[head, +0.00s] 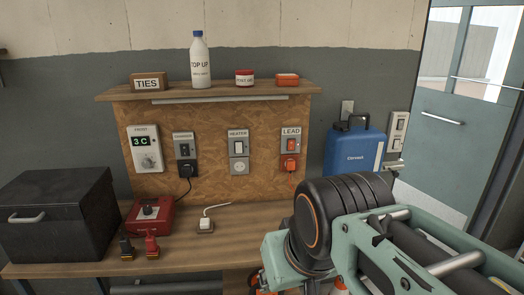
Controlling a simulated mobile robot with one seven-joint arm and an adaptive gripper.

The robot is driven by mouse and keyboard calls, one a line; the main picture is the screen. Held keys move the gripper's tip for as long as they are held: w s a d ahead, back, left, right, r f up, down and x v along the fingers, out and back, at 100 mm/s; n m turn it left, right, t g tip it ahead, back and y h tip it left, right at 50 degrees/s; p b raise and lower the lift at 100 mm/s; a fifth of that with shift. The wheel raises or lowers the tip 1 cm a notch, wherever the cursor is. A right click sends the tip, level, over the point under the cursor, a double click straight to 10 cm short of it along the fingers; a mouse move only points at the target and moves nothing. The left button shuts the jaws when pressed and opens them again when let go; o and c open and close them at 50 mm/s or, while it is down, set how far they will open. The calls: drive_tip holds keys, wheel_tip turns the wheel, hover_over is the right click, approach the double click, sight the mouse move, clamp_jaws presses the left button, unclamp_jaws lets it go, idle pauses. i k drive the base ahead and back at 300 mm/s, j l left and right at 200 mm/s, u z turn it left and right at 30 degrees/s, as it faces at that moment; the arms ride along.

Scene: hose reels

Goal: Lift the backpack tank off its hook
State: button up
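The backpack tank appears to be the blue container (352,155) with a black handle on top and white lettering on its front. It hangs upright against the wall, right of the chipboard panel. A small grey plate shows on the wall just above its handle; the hook itself cannot be made out. My arm covers the area below the tank. My gripper's fingers do not show, so I cannot see where they are relative to the tank.
A wooden bench (85,268) carries a black box (58,222), a red charger-like unit (150,215) and a white plug (206,225). A shelf (120,95) holds a bottle (199,62). Wall switches (396,138) sit close right of the tank. A door (440,125) stands further right.

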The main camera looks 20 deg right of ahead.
sight(361, 148)
drive_tip(key=i+l+u, duration=0.1)
drive_tip(key=l, duration=0.35)
drive_tip(key=i+l+u, duration=0.1)
drive_tip(key=i+l, duration=0.15)
drive_tip(key=l, duration=0.2)
drive_tip(key=i+l+u, duration=0.1)
drive_tip(key=l, duration=0.35)
drive_tip(key=i+l+u, duration=0.1)
drive_tip(key=l, duration=0.35)
drive_tip(key=i+l+u, duration=0.1)
drive_tip(key=l, duration=0.4)
drive_tip(key=i, duration=0.05)
